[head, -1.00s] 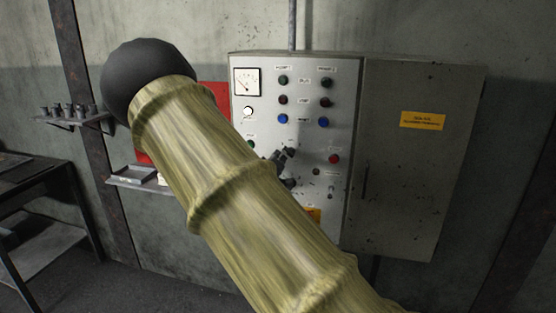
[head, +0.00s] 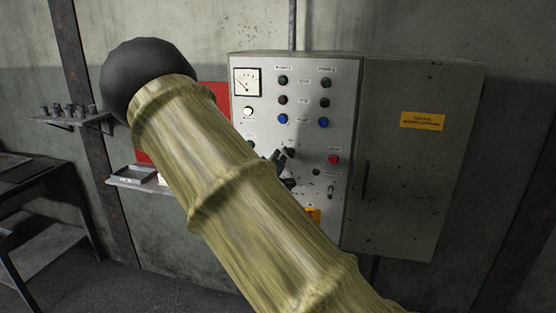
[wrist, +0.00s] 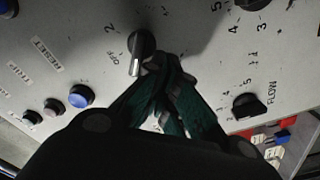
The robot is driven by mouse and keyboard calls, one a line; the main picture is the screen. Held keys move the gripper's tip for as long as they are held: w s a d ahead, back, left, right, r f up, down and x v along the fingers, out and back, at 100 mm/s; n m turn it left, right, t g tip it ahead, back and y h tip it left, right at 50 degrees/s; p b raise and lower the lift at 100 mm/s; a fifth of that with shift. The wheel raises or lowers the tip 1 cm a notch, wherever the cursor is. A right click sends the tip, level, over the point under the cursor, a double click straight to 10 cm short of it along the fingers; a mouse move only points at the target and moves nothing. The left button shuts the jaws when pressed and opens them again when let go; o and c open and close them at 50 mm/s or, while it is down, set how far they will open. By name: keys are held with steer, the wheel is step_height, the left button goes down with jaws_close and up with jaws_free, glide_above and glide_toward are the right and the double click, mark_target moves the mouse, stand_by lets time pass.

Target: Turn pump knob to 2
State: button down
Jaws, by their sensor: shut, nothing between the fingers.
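The control panel (head: 300,70) is a pale upright box face with a gauge, buttons and knobs. In the wrist view a black knob with a pale pointer (wrist: 141,50) sits beside an "OFF" mark. I take it to be the pump knob, though its full scale is not readable. My gripper (wrist: 172,62) is shut and empty, with its fingertips just right of this knob. Whether they touch it I cannot tell. In the head view my gripper (head: 278,160) is small and dark against the panel, partly hidden by my arm.
A second black knob (wrist: 250,105) marked "FLOW" is to the right in the wrist view. A blue button (wrist: 80,96) is at left. In the head view a red button (head: 333,159) is right of my gripper, and a grey cabinet door (head: 410,180) stands beside the panel.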

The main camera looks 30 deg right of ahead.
steer(key=shift+s+d+r, duration=0.2)
steer(key=shift+s+r, duration=0.05)
steer(key=shift+r, duration=0.2)
stand_by(0.3)
